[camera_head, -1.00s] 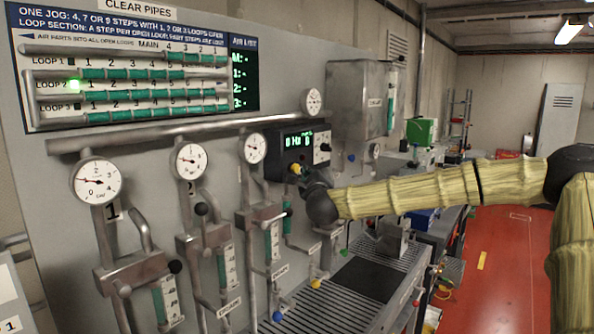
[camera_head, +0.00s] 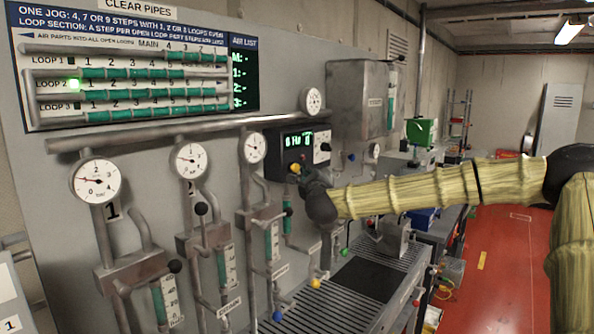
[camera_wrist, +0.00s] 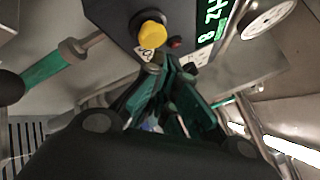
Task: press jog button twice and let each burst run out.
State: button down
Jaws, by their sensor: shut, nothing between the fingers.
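The yellow round button (camera_head: 294,168) sits on the dark control box (camera_head: 281,144), below a green display reading in Hz. In the wrist view the yellow button (camera_wrist: 152,34) stands just ahead of my fingertips, with a small gap visible. I cannot read its label. My gripper (camera_head: 304,180) is shut and empty, just below and right of the button in the head view. Its closed fingers (camera_wrist: 160,64) show in the wrist view. The display in the wrist view (camera_wrist: 213,20) shows "Hz" and a digit like 8.
A small red button (camera_wrist: 175,42) is close beside the yellow one. Pressure gauges (camera_head: 95,181), pipes and valves line the wall to the left. The loop panel (camera_head: 140,80) has a lit green lamp by loop 2. A grated bench (camera_head: 340,300) lies below.

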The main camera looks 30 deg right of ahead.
jog(key=shift+w+a, duration=0.1)
jog(key=shift+w+a+b, duration=0.1)
jog(key=shift+w+b, duration=0.15)
jog(key=shift+b, duration=0.1)
jog(key=shift+w+a+b, duration=0.2)
jog(key=shift+w+b, duration=0.15)
jog(key=shift+w, duration=0.15)
dwell(1.1)
jog(key=shift+s, duration=0.15)
jog(key=shift+s+d+b, duration=0.3)
jog(key=shift+s+d, duration=0.1)
jog(key=shift+s, duration=0.4)
jog(key=shift+s+d, duration=0.3)
jog(key=shift+s, duration=0.45)
jog(key=shift+s+d, duration=0.35)
jog(key=shift+s, duration=0.45)
jog(key=shift+s+d, duration=0.3)
jog(key=shift+s, duration=0.45)
